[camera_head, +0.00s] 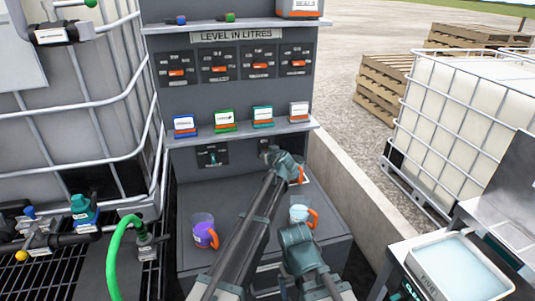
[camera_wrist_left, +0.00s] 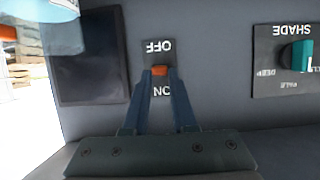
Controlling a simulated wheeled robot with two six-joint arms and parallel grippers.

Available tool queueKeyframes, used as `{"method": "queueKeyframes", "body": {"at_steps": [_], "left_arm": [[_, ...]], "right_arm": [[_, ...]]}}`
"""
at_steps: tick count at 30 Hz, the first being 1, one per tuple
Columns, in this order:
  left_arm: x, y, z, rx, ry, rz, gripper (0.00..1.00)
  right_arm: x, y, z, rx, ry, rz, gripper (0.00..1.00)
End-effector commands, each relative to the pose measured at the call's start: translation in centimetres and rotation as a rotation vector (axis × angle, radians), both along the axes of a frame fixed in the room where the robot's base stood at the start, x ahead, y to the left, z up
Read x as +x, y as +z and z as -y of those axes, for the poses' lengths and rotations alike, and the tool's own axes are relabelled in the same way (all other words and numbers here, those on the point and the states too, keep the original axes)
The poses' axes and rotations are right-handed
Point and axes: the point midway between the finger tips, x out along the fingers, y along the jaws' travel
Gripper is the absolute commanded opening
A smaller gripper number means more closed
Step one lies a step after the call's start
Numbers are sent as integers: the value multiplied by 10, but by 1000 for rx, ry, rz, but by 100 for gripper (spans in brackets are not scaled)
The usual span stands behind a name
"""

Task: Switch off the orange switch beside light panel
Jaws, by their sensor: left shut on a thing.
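In the left wrist view, which appears upside down, an orange switch (camera_wrist_left: 160,71) sits on a small dark plate marked OFF and ON. A dark, unlit-looking panel (camera_wrist_left: 92,56) is beside it at the picture's left. My left gripper (camera_wrist_left: 160,76) is shut on the switch, with its fingertips at both sides of it. The switch lies near the middle of its plate; I cannot tell its setting. In the head view my left gripper (camera_head: 268,152) reaches the wall below the lower shelf and hides the switch.
A shade plate with a teal knob (camera_head: 212,156) is left of my gripper. A purple mug (camera_head: 203,232) and a pale mug (camera_head: 299,209) stand on the counter. Small labelled boxes line the lower shelf (camera_head: 245,132) above. A water-filled tray (camera_head: 460,272) is at right.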

Motion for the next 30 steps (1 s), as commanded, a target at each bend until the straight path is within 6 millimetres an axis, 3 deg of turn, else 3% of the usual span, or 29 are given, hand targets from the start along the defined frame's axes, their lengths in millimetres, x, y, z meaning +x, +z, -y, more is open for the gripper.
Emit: {"method": "queueKeyframes", "body": {"at_steps": [8, 15, 21, 30], "left_arm": [[0, -3, 0, 5, 1, 10, 0], [-2, -17, 0, 44, 0, 125, 0], [-2, -18, 0, 70, 1, 207, 0], [-2, -14, 1, 76, 0, 237, 0]], "right_arm": [[0, -6, 0, 0, 0, 0, 88], [0, -44, 0, 0, 0, 0, 88], [0, -64, 0, 0, 0, 0, 88], [0, -67, 0, 0, 1, 0, 88]]}}
